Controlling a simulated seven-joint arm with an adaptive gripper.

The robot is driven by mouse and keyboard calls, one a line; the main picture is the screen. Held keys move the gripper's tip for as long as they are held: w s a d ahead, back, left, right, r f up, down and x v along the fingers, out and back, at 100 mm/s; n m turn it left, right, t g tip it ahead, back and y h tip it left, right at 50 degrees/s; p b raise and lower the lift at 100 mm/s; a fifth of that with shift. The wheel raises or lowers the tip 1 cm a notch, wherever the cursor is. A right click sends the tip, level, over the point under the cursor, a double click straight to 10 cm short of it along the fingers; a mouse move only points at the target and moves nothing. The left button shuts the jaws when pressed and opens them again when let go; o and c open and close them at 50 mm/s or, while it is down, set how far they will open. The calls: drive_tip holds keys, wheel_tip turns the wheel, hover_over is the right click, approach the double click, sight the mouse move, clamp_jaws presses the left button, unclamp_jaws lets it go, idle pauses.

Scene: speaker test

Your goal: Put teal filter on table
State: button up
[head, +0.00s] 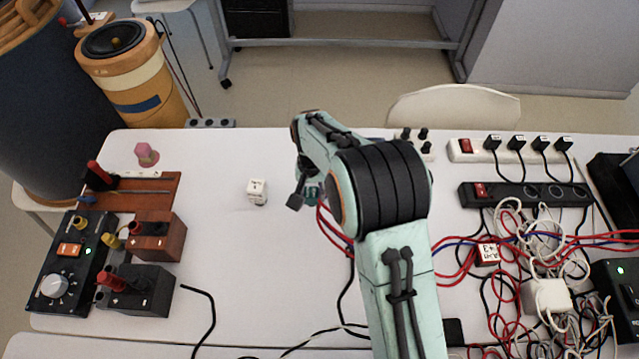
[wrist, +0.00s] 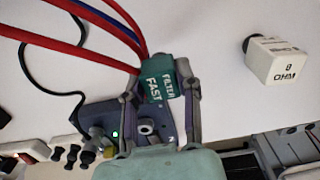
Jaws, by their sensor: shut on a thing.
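The teal filter (wrist: 158,86), a small block with white lettering "FAST FILTER", is between the two fingers of my gripper (wrist: 167,90) in the wrist view. The fingers are closed on its sides. In the head view my gripper (head: 308,194) is low over the middle of the white table (head: 230,250), mostly hidden by my arm; a bit of teal shows there. Whether the filter touches the table is hard to tell. A dark grey-blue box (wrist: 98,116) with a green light and round socket lies beside the filter in the wrist view.
A white 8 OHM block (head: 257,190) stands left of my gripper; it also shows in the wrist view (wrist: 277,62). Red and blue cables (wrist: 85,45) run close to the filter. Power strips (head: 525,194) and tangled cables crowd the right. The table's left-centre is mostly bare.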

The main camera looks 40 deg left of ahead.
sight(311, 200)
drive_tip(key=shift+w+a+f, duration=0.15)
drive_tip(key=shift+a+f, duration=0.1)
drive_tip(key=shift+f, duration=0.05)
drive_tip(key=shift+w+a+f, duration=0.1)
drive_tip(key=shift+a+f, duration=0.05)
drive_tip(key=shift+f, duration=0.8)
drive_tip(key=shift+w+a+f, duration=0.1)
drive_tip(key=shift+f, duration=0.8)
drive_tip(key=shift+f, duration=0.15)
drive_tip(key=o, duration=1)
drive_tip(key=shift+o, duration=0.2)
wheel_tip(311, 200, up, 12)
drive_tip(key=shift+s+r, duration=0.1)
drive_tip(key=shift+r, duration=0.05)
